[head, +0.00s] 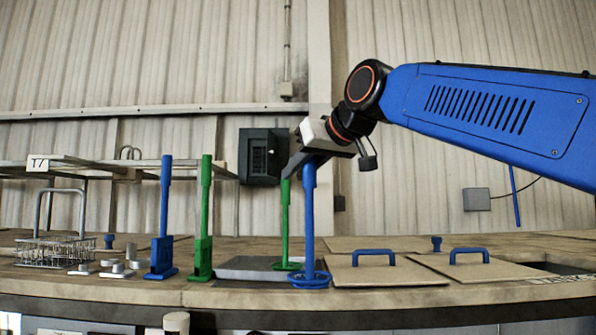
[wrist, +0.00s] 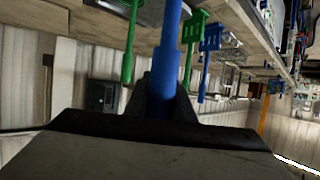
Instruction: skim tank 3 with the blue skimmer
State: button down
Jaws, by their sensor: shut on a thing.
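The blue skimmer (head: 309,225) hangs upright, with a flat round head (head: 309,281) at its lower end, low over the bench top. I cannot tell whether the head touches the surface. My gripper (head: 308,160) is shut on the top of its handle. In the wrist view the blue handle (wrist: 166,50) runs away from between the jaws of my gripper (wrist: 167,98). A green skimmer (head: 285,220) stands just behind and left of the blue one. No label for tank 3 is readable; two tan lids with blue handles (head: 375,257) (head: 470,255) lie to the right.
A blue paddle-ended tool (head: 164,215) and a green one (head: 205,220) stand left. A wire basket (head: 55,250) and small metal weights (head: 118,268) lie beyond them. A dark opening (head: 545,268) shows at right.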

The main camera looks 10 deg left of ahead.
jog(key=shift+s, duration=0.1)
jog(key=s+d, duration=0.1)
jog(key=s, duration=0.6)
jog(key=shift+s+d, duration=0.15)
jog(key=shift+d, duration=0.1)
